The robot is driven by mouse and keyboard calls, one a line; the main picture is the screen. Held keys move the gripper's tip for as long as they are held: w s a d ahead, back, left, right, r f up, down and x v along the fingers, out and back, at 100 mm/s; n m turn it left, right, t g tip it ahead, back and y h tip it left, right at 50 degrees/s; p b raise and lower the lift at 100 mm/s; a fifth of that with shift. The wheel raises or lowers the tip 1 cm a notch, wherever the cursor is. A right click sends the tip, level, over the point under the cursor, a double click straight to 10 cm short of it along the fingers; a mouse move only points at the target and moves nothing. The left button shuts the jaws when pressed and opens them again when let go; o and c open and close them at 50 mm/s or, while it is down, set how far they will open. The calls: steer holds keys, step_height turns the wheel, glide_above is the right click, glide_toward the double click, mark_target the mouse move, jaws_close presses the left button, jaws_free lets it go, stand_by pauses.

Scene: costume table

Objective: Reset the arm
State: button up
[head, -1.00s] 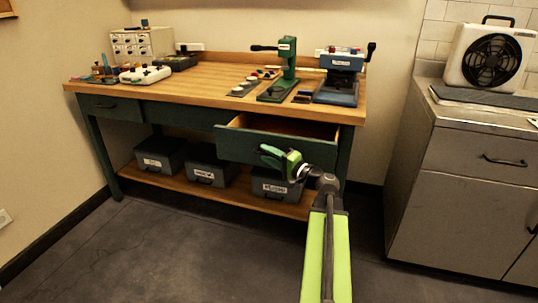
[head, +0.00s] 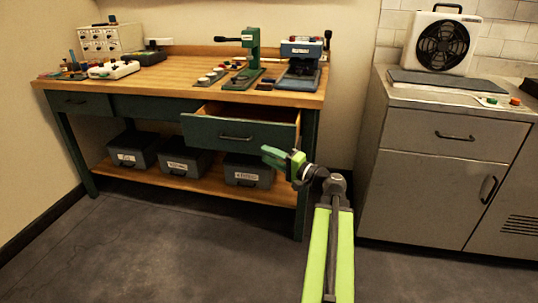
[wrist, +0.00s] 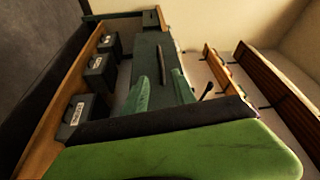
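My gripper (head: 272,158) is green and is held out low in front of the workbench, to the lower right of the drawer handle in the head view. In the wrist view its two fingers (wrist: 160,92) stand apart with nothing between them. The green drawer (head: 238,133) on the right of the workbench is pulled out, and its wooden inside shows in part. Its front and dark handle also show in the wrist view (wrist: 160,65), beyond the fingers. The gripper appears clear of the handle; the exact distance cannot be told.
The wooden workbench top (head: 165,82) bears a green press (head: 248,60), a blue machine (head: 300,62) and a white box (head: 112,70). Several grey bins (head: 248,172) sit on the lower shelf. A grey cabinet (head: 425,190) with a fan (head: 440,45) stands at right. The floor is clear.

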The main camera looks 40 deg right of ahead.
steer(key=shift+s, duration=0.2)
steer(key=shift+d, duration=0.1)
